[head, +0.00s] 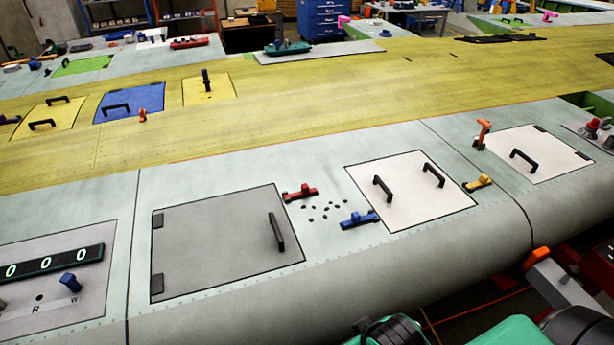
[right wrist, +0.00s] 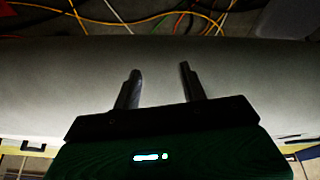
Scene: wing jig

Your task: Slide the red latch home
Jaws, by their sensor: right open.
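The red latch (head: 301,193) sits on the pale wing skin at the upper right corner of the grey hatch panel (head: 220,240). It has a low bar with a raised knob. Whether its bar overlaps the panel edge is too small to tell. My right gripper (right wrist: 160,70) is open and empty in the right wrist view, with its two dark fingers apart over a smooth grey surface. The red latch does not show in that view. The right gripper's fingers are not visible in the head view, and my left gripper is in neither view.
A blue latch (head: 360,219) and several dark spots (head: 325,210) lie right of the red latch. A white panel (head: 410,193) with two black handles is beyond them. A yellow latch (head: 478,183) and an orange latch (head: 483,133) stand farther right. The grey panel has a black handle (head: 277,232).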

